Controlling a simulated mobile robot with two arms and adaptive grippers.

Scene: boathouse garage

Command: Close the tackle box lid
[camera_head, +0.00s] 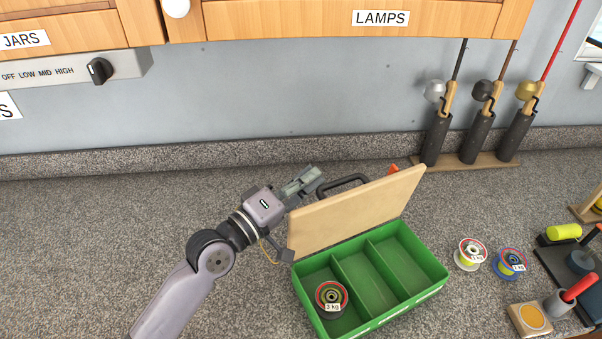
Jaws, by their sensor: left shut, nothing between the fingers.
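The green tackle box (414,297) stands on the grey countertop with its tan lid (357,215) raised, leaning back from the far edge of the box. A dark handle (343,183) shows behind the lid. The box has three compartments; a spool marked 3 kg (331,297) lies in the left one, and the middle and right ones look empty. My left gripper (306,183) is shut and empty, just behind the lid's left end; I cannot tell whether it touches the lid. My right gripper is out of view.
Two line spools, one white (469,254) and one blue (508,263), stand right of the box. Fishing rods (482,135) stand in a holder at the back wall. Small tools and jars crowd the far right. The counter left of my arm is clear.

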